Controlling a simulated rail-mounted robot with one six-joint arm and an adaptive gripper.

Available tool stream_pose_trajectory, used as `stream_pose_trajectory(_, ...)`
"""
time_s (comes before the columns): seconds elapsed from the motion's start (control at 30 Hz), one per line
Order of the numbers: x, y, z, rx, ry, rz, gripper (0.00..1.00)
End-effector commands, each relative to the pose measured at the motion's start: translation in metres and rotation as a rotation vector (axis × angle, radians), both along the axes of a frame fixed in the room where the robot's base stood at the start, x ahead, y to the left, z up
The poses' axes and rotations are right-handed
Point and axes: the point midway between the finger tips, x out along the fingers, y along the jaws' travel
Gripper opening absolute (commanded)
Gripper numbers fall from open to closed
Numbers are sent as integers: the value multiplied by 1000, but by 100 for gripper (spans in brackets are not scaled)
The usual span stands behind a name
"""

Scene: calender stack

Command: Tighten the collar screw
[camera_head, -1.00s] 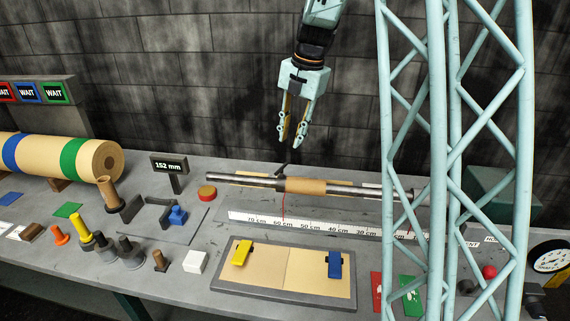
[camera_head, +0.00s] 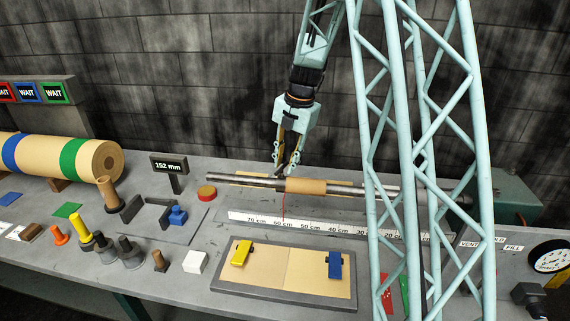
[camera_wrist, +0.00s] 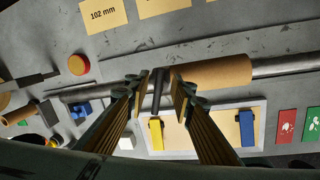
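A grey metal shaft (camera_head: 345,189) lies across the bench with a brown cardboard core (camera_head: 306,186) on it. At the core's left end is a dark collar, with a dark screw handle (camera_wrist: 157,90) rising from it toward the wrist camera. My gripper (camera_head: 287,171) is lowered over this place, pointing down. In the wrist view its fingers (camera_wrist: 160,84) stand on either side of the handle, with a gap showing on each side. In the head view the fingers largely hide the handle and collar.
A ruler (camera_head: 320,227) runs in front of the shaft. A framed board (camera_head: 285,291) with yellow and blue clips lies nearer. A red button (camera_head: 207,192) and a "152 mm" display (camera_head: 169,165) stand left. My lattice column crosses the head view's right side.

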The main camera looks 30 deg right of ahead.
Motion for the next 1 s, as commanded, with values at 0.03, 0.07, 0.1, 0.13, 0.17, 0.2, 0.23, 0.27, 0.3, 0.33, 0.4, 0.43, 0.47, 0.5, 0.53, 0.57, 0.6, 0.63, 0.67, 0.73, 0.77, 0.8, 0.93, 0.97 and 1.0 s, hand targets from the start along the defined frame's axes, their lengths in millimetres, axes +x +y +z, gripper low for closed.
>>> stream_pose_trajectory(0.03,0,0,-2,0,0,0,22)
stream_pose_trajectory(0.07,0,0,-2,0,0,0,22)
stream_pose_trajectory(0.1,1,0,-3,-1,-1,0,22)
stream_pose_trajectory(0.13,1,0,-3,-1,-1,0,22)
stream_pose_trajectory(0.17,1,0,-3,-1,-1,0,22)
stream_pose_trajectory(0.2,1,0,-3,-1,-1,0,22)
stream_pose_trajectory(0.23,1,0,-3,-1,-1,0,22)
stream_pose_trajectory(0.27,1,0,-3,-1,-1,0,22)
stream_pose_trajectory(0.3,1,0,-3,-1,-1,0,22)
stream_pose_trajectory(0.33,1,0,-3,-1,-1,0,22)
stream_pose_trajectory(0.4,1,0,-3,-1,-1,1,21)
stream_pose_trajectory(0.43,1,0,-3,-1,-1,0,18)
stream_pose_trajectory(0.47,1,0,-3,-1,-1,1,16)
stream_pose_trajectory(0.5,1,0,-3,-1,-1,1,12)
stream_pose_trajectory(0.53,1,0,-3,-1,-1,1,9)
stream_pose_trajectory(0.57,1,0,-3,-1,-1,1,7)
stream_pose_trajectory(0.6,1,0,-3,-1,-1,1,3)
stream_pose_trajectory(0.63,1,0,-3,-1,-1,1,0)
stream_pose_trajectory(0.67,1,0,-3,-1,-1,1,0)
stream_pose_trajectory(0.73,1,0,-3,0,0,0,0)
stream_pose_trajectory(0.77,1,0,-3,0,0,0,0)
stream_pose_trajectory(0.8,1,0,-3,-1,-1,0,0)
stream_pose_trajectory(0.93,0,0,-3,-1,0,-6,0)
stream_pose_trajectory(0.97,0,0,-3,0,0,-9,0)
stream_pose_trajectory(1.0,0,0,-3,-1,-1,-15,0)
